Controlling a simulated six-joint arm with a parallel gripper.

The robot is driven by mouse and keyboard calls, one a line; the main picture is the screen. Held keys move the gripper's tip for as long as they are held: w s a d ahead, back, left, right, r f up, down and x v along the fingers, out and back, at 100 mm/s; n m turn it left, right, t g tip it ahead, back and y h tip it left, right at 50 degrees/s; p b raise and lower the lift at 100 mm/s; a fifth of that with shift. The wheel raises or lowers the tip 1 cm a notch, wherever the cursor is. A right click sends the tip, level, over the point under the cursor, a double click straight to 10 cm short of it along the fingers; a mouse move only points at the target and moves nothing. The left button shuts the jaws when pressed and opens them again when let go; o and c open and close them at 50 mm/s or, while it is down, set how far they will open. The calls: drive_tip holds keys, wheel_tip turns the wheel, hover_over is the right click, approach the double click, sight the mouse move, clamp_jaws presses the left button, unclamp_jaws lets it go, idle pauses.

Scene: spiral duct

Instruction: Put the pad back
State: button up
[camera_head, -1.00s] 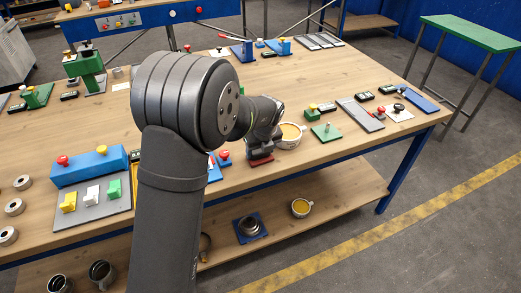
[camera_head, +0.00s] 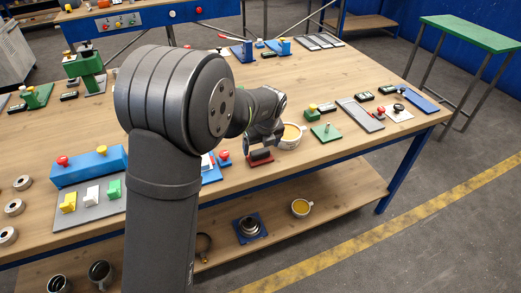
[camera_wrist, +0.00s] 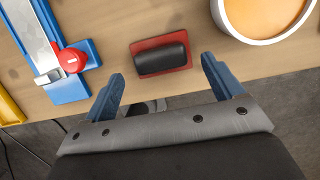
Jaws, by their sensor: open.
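A black, rounded pad (camera_wrist: 161,58) lies on a red plate (camera_wrist: 136,45) near the table's front edge in the wrist view. In the head view the black pad (camera_head: 259,154) and the red plate (camera_head: 260,162) show just below my gripper (camera_head: 263,143). My gripper (camera_wrist: 162,72) is open, with its blue fingers apart on the left and right of the pad. Nothing is held between the fingers. The pad appears to lie just beyond the fingertips, apart from them.
A cup of orange liquid (camera_wrist: 262,15) stands close on the right. A blue fixture with a red knob (camera_wrist: 71,60) stands on the left. A green plate with a peg (camera_head: 326,132) lies farther right. The table's front edge is close by.

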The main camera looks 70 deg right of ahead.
sight(260, 152)
drive_tip(key=v, duration=0.8)
drive_tip(key=shift+r, duration=0.35)
drive_tip(key=shift+s+f, duration=0.1)
drive_tip(key=x, duration=1.2)
drive_tip(key=shift+a+f, duration=0.1)
drive_tip(key=shift+f, duration=0.2)
wheel_tip(260, 152, up, 3)
drive_tip(key=shift+r, duration=0.55)
